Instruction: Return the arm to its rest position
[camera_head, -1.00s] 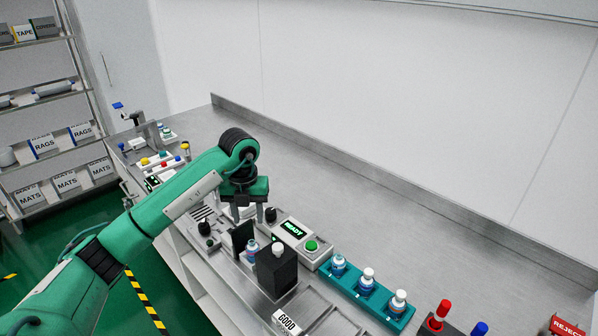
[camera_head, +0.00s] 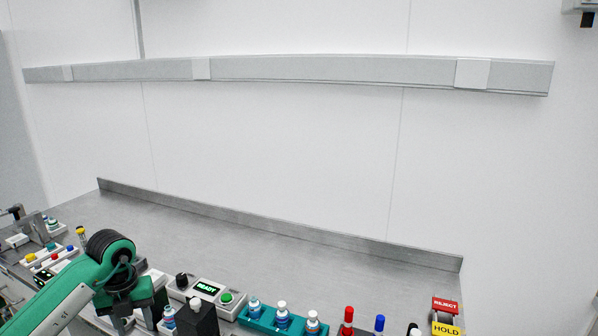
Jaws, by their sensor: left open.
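My left arm comes in from the lower left in the head view. Its gripper (camera_head: 133,318) points down over the near side of the bench, with the fingers partly cut off by the bottom edge. It is open, and I see nothing held in it. A white-capped vial (camera_head: 169,317) stands just right of the gripper, beside a black block (camera_head: 198,318). A control box with a lit READY display (camera_head: 206,288) and a green button sits behind them. My right gripper is not in view.
A teal rack (camera_head: 262,319) holds several white-capped vials. Red (camera_head: 347,321) and blue (camera_head: 379,325) capped items stand to its right, near the REJECT (camera_head: 445,306) and HOLD (camera_head: 446,329) signs. The back of the bench (camera_head: 250,241) is clear up to the wall.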

